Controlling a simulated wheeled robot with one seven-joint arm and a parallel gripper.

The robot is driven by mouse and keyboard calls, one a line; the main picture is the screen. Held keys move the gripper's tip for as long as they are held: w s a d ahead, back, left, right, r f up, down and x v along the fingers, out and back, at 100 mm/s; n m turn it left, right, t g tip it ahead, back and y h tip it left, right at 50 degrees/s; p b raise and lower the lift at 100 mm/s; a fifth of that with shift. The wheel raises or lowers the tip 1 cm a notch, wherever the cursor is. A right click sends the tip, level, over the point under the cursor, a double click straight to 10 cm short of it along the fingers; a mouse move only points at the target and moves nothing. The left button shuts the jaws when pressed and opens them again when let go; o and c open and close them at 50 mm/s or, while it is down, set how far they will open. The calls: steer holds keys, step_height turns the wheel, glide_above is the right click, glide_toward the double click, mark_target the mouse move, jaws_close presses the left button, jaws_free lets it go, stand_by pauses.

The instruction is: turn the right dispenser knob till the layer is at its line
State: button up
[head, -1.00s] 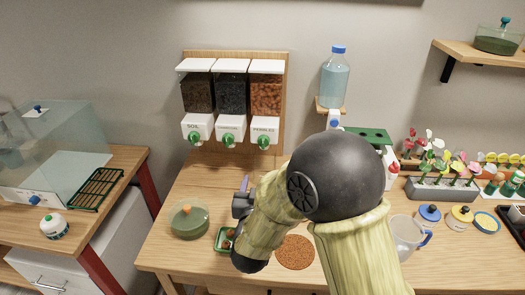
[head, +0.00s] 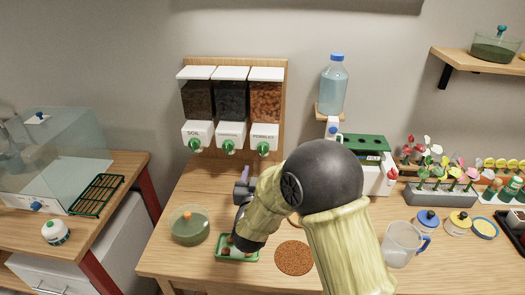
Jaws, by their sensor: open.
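The wall dispenser has three clear bins with white fronts and green knobs. The right bin, labelled PEBBLES (head: 266,101), holds orange-brown pebbles. Its green knob (head: 263,148) shows uncovered. My gripper (head: 245,178) is over the table, below and in front of the dispenser, apart from the knob. It is open; my arm hides part of it, and I see nothing held. A glass bowl (head: 190,226) with green contents and an orange piece stands to its left. I cannot make out a layer or fill line.
The soil bin (head: 198,100) and a dark middle bin (head: 231,99) hang beside it. A green tray (head: 237,256) with brown pieces and a round brown mat (head: 294,258) lie in front. A water bottle (head: 333,84) stands right of the dispenser, and a glass jug (head: 401,243) at right.

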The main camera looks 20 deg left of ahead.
mark_target(263, 152)
steer(key=p+x, duration=0.2)
steer(key=x, duration=0.8)
steer(key=shift+w+a, duration=0.1)
steer(key=shift+w, duration=0.05)
steer(key=shift+c, duration=0.3)
steer(key=c, duration=0.9)
